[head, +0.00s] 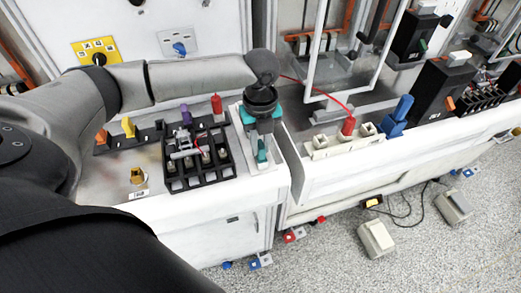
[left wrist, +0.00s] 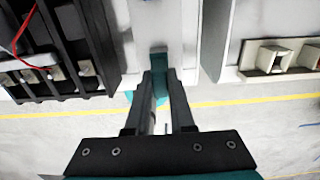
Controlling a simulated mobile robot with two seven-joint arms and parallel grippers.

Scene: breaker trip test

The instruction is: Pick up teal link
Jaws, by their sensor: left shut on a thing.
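The teal link (head: 262,153) stands upright on a narrow white block at the right end of the left bench. My left gripper (head: 261,139) reaches down over it from above, with its fingers shut on the link's upper part. In the left wrist view, the teal link (left wrist: 159,63) shows between the tips of the left gripper (left wrist: 161,76). The fingers hide part of the link, and I cannot tell whether its lower end is clear of the block. My right gripper is not in view.
A black terminal block (head: 196,165) with a thin red wire is close left of the link. A white-cream holder (head: 340,142) with a red plug (head: 348,126) and a blue plug (head: 397,116) stand right, across a gap between benches. Grey boxes lie on the floor.

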